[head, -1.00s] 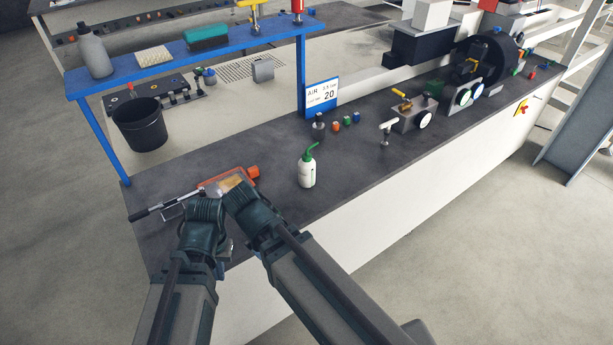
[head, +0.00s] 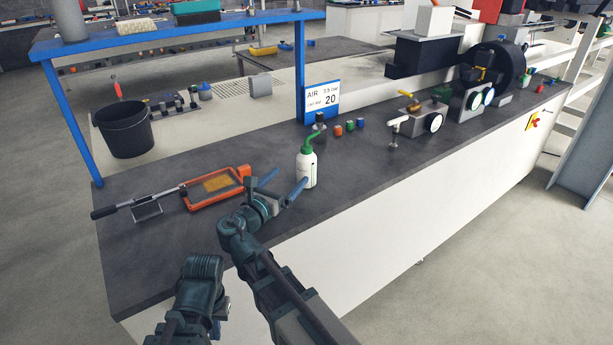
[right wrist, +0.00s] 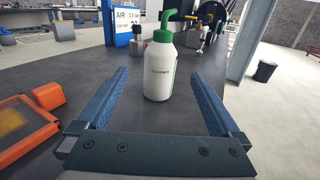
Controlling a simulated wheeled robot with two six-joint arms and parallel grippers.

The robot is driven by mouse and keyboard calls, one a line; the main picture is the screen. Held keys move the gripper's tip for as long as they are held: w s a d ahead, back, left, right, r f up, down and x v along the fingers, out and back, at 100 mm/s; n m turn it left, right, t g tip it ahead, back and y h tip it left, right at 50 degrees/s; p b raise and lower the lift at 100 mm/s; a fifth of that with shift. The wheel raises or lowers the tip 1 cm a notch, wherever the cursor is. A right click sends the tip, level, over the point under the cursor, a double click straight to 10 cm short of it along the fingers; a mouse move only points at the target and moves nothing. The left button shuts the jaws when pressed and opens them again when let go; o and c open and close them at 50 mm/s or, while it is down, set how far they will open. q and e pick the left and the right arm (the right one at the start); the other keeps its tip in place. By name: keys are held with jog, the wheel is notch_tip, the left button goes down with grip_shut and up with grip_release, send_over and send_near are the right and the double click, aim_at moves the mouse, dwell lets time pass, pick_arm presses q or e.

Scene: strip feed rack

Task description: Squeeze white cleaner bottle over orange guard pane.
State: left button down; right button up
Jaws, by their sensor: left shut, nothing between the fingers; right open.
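The white cleaner bottle (head: 307,167) with a green cap and bent spout stands upright on the dark bench; it also shows in the right wrist view (right wrist: 159,73). My right gripper (head: 291,176) is open just in front of it. In the right wrist view its fingers (right wrist: 163,70) lie one to each side of the bottle, with a gap on both sides. The orange guard pane (head: 217,184), an amber sheet in an orange frame, lies left of the bottle. My left gripper (head: 222,312) is low at the front, shut, its fingertips mostly hidden by my wrist.
A black-handled tool (head: 125,208) and small metal stand lie left of the pane. A black bucket (head: 125,131) stands behind, under the blue shelf (head: 150,38). Small coloured fittings (head: 349,126) and a valve unit (head: 420,119) stand right of the bottle.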

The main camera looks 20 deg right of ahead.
aim_at(301, 164)
jog(key=x, duration=0.8)
jog(key=shift+w+d, duration=0.2)
jog(key=shift+d, duration=0.05)
jog(key=shift+d, duration=0.1)
jog(key=x, duration=0.5)
jog(key=shift+f, duration=0.25)
grip_shut()
jog(key=shift+r, duration=0.1)
jog(key=shift+r+p, duration=0.45)
jog(key=shift+r, duration=0.15)
notch_tip(301, 164, up, 3)
jog(key=p, duration=0.3)
jog(key=s+a, duration=0.3)
jog(key=s, duration=0.4)
jog(key=s+a, duration=0.3)
jog(key=s, duration=0.5)
jog(key=shift+r+p, duration=0.3)
